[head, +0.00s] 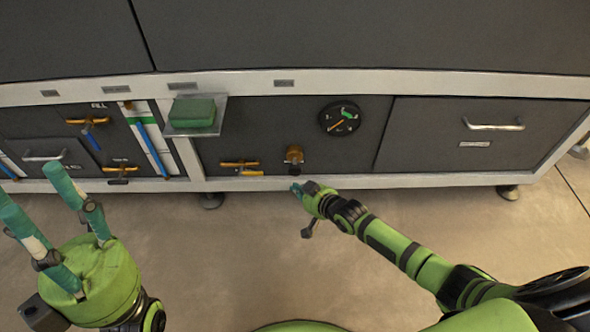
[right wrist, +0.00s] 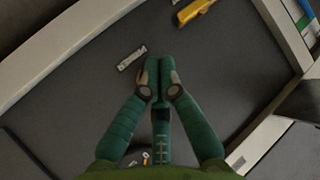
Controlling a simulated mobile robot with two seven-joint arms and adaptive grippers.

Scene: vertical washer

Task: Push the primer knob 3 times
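A small orange-brown knob (head: 294,154) sticks out low on the dark front panel, left of the gauge; I take it as the primer knob, though no label on it is readable. My right gripper (head: 297,188) is just below it in the head view, apart from it as far as I can see. In the right wrist view its fingers (right wrist: 160,70) are together and hold nothing visible, pointing at the dark panel near a small white label (right wrist: 131,57). My left gripper (head: 28,182) is at the lower left, fingers spread and empty, away from the knob.
A round gauge (head: 340,118) sits right of the knob. A yellow valve handle (head: 240,168) is to its left, also in the right wrist view (right wrist: 195,12). A green block (head: 193,113) on a grey ledge juts out above. A drawer (head: 480,140) is at right. The floor is clear.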

